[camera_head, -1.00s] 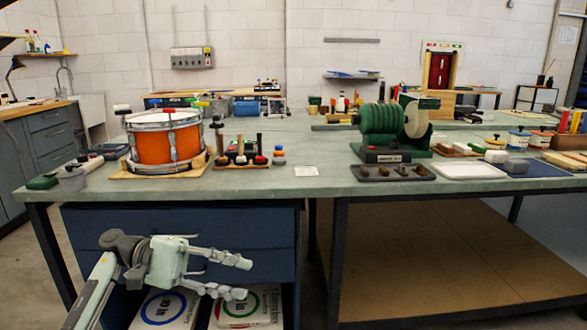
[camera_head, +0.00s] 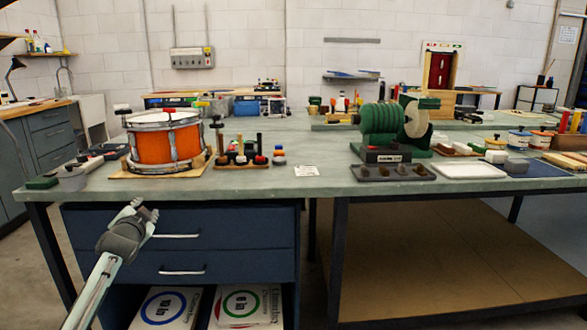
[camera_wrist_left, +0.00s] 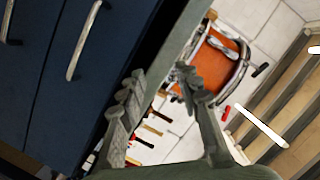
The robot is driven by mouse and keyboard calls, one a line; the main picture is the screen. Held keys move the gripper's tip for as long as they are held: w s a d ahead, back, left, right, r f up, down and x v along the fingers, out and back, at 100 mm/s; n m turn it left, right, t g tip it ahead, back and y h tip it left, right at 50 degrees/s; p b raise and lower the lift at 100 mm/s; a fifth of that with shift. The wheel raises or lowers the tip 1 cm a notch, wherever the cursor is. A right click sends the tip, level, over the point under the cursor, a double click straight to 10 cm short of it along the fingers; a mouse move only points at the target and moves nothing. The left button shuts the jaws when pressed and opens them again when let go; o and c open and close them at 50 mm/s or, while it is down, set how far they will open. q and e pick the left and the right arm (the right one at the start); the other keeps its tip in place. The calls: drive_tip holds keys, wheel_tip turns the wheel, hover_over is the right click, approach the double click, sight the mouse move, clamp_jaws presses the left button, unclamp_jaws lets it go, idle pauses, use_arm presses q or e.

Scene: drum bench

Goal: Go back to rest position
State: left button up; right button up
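My left gripper (camera_head: 142,208) is in front of the bench's drawer cabinet, below the front edge of the bench top and apart from the drum. In the left wrist view its two fingers (camera_wrist_left: 158,84) stand apart with nothing between them, so it is open and empty. The orange drum (camera_head: 166,141) stands on a wooden board on the bench, and it also shows in the left wrist view (camera_wrist_left: 217,66) beyond the fingers. My right gripper is in neither view.
The bench (camera_head: 310,184) has its front edge just above my left gripper. Blue drawers (camera_head: 230,222) with metal handles are close behind it. A tool rack (camera_head: 240,155), a green grinder-like machine (camera_head: 392,132) and a white tray (camera_head: 470,171) stand on top. Floor space is free at left.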

use_arm(q)
drive_tip(key=s+d+f+n+g, duration=0.1)
drive_tip(key=s+f+n+g, duration=0.1)
drive_tip(key=s+f, duration=0.6)
drive_tip(key=s+d+f+n+g+h, duration=0.1)
drive_tip(key=s+d+f+g, duration=0.15)
drive_tip(key=f, duration=0.85)
drive_tip(key=s+d+f+n+g, duration=0.1)
drive_tip(key=s+f+n+g, duration=0.15)
drive_tip(key=s+f, duration=0.6)
drive_tip(key=s+d+f+g, duration=0.2)
drive_tip(key=s+f, duration=0.5)
drive_tip(key=s, duration=0.4)
drive_tip(key=s+d+f+g+h, duration=0.1)
drive_tip(key=s+d+f+g, duration=0.1)
drive_tip(key=s+f, duration=0.5)
drive_tip(key=s+d+f+g, duration=0.2)
drive_tip(key=s+f, duration=0.6)
drive_tip(key=s, duration=0.6)
drive_tip(key=shift+s+d+m+h, duration=0.35)
drive_tip(key=shift+d+m+h, duration=0.1)
drive_tip(key=shift+d, duration=0.2)
drive_tip(key=shift+r, duration=0.1)
